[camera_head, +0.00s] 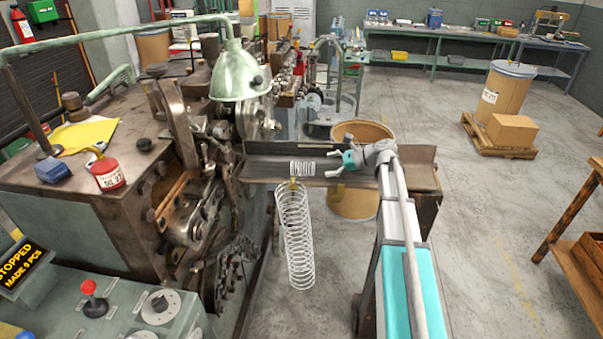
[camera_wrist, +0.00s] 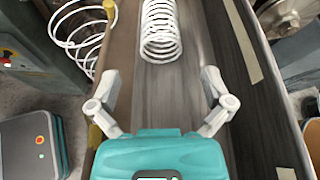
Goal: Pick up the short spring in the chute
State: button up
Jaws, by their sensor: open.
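The short spring (camera_head: 303,168) is a small white coil lying in the metal chute (camera_head: 360,172). It also shows at the top of the wrist view (camera_wrist: 161,30), lying along the chute floor. My gripper (camera_head: 338,166) is over the chute, just right of the short spring. In the wrist view my gripper (camera_wrist: 160,88) is open, its two fingers spread wide, with bare chute floor between them. The spring lies ahead of the fingertips, apart from them.
A long spring (camera_head: 296,236) hangs from a yellow hook at the chute's near side, close to the left finger. The coiling machine (camera_head: 110,200) stands left. A round drum (camera_head: 352,200) stands behind and below the chute. Open floor lies right.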

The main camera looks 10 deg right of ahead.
aim_at(306, 166)
jog(key=shift+b+x, duration=0.35)
jog(key=shift+x, duration=1.1)
jog(key=shift+b+x, duration=0.8)
jog(key=shift+x, duration=1.85)
jog(key=shift+r, duration=0.1)
jog(key=c, duration=1.1)
jog(key=shift+r, duration=0.15)
